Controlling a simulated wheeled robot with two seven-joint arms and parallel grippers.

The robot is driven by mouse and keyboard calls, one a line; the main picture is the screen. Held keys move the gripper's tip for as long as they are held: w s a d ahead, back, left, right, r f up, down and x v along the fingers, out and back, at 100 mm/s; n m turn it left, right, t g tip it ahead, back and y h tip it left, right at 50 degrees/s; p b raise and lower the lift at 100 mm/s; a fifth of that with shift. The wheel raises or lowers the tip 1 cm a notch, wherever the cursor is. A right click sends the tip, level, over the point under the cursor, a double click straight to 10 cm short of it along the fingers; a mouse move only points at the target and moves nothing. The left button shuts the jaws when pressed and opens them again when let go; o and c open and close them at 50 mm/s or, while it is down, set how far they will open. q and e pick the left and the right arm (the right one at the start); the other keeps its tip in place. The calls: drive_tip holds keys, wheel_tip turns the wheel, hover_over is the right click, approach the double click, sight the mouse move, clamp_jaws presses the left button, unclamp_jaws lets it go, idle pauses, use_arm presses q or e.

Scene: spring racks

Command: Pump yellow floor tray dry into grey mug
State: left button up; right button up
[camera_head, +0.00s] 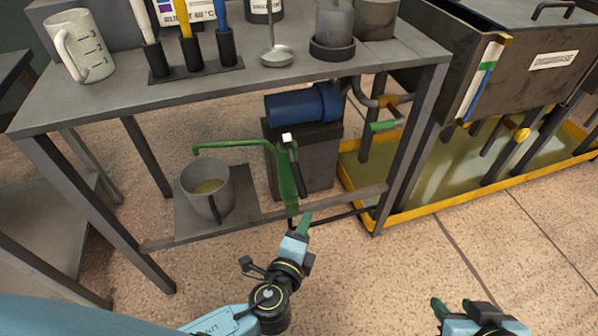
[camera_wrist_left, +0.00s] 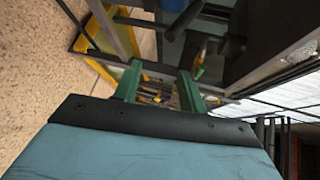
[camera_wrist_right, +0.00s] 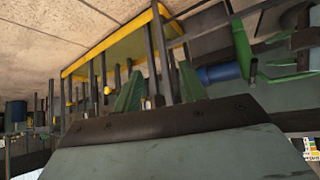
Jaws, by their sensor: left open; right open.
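The grey mug (camera_head: 224,190) stands upright on a plate on the low shelf, with some yellowish liquid inside. A green pump (camera_head: 286,185) stands to its right, and its spout (camera_head: 230,147) reaches left over the mug. A dark lever with a white tip (camera_head: 287,137) is on the pump. The yellow floor tray (camera_head: 455,202) lies at the right and holds murky liquid; it also shows in the right wrist view (camera_wrist_right: 110,38). My left gripper (camera_head: 303,228) is open just in front of the pump's foot; contact is unclear. My right gripper (camera_head: 452,306) is open and empty over the floor.
The grey bench (camera_head: 300,88) overhangs the pump and mug; its legs stand on both sides. A blue motor (camera_head: 300,104) sits on a dark block behind the pump. A dark tank (camera_head: 500,60) stands over the tray. The front floor is clear.

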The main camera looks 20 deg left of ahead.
sight(299, 184)
drive_tip(key=s+d+f+g+h+p, duration=0.1)
drive_tip(key=s+d+f+g, duration=0.2)
drive_tip(key=s+g, duration=0.3)
use_arm(q)
drive_tip(key=w+a+m+t, duration=0.1)
drive_tip(key=w, duration=0.1)
drive_tip(key=w+a+m+t+y, duration=0.1)
drive_tip(key=w+m, duration=0.1)
drive_tip(key=w+a+m+y+b, duration=0.1)
drive_tip(key=w+a+m, duration=0.1)
drive_tip(key=shift+w+r+t, duration=0.1)
drive_tip(key=shift+w+t, duration=0.25)
drive_tip(key=shift+t, duration=0.05)
drive_tip(key=w, duration=0.2)
drive_tip(key=w+b, duration=0.1)
drive_tip(key=w, duration=0.2)
drive_tip(key=shift+w+a+b, duration=0.3)
drive_tip(key=shift+w, duration=0.6)
use_arm(e)
drive_tip(key=w+a+r+t+y, duration=0.2)
drive_tip(key=w+a+r+t, duration=0.3)
drive_tip(key=w+t, duration=0.4)
drive_tip(key=shift+w+r, duration=0.3)
drive_tip(key=shift+r, duration=0.55)
use_arm(q)
clamp_jaws()
